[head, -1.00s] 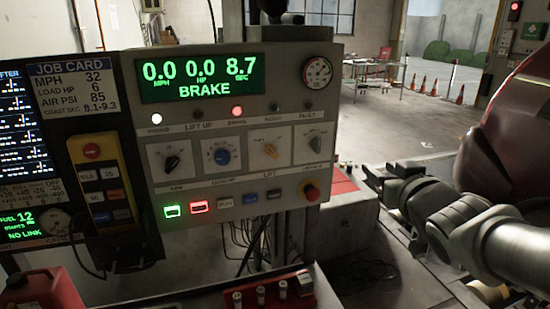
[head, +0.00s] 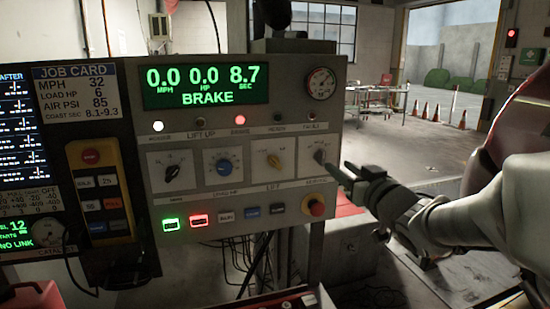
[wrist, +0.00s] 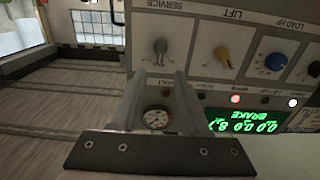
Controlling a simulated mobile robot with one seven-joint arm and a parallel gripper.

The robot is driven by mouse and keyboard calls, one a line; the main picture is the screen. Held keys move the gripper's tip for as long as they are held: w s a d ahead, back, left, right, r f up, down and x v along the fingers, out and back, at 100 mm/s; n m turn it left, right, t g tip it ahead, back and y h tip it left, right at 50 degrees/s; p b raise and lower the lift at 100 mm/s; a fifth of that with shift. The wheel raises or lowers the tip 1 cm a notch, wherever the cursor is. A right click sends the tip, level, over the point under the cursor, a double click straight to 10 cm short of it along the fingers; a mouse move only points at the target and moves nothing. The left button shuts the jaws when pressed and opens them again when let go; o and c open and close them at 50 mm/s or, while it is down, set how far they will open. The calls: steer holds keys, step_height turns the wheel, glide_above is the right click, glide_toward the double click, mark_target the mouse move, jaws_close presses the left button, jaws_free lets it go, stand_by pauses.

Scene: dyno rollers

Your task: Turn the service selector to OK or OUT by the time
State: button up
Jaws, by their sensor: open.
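The service selector, a grey knob (head: 320,156) on a pale square plate, is the rightmost of the knobs on the control panel. In the wrist view, upside down, the same knob (wrist: 160,47) sits under the word SERVICE, its narrow handle roughly vertical; its exact setting is too small to read. My gripper (head: 346,170) is just right of and in front of the knob. In the wrist view its two open fingers (wrist: 160,88) point at the knob with nothing between them, apart from it. The panel display (head: 205,86) reads 0.0 MPH, 0.0 HP, 8.7 SEC, BRAKE.
The job card (head: 80,87) lists coast sec 8.1-9.3. A yellow knob (head: 267,160), blue knob (head: 223,163) and black knob (head: 172,167) stand left of the selector. A red stop button (head: 316,207) sits below it, and a round gauge (head: 321,83) above.

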mark_target(324, 155)
steer(key=x, duration=0.8)
steer(key=shift+w+a, duration=0.1)
steer(key=shift+w, duration=0.15)
jaws_close()
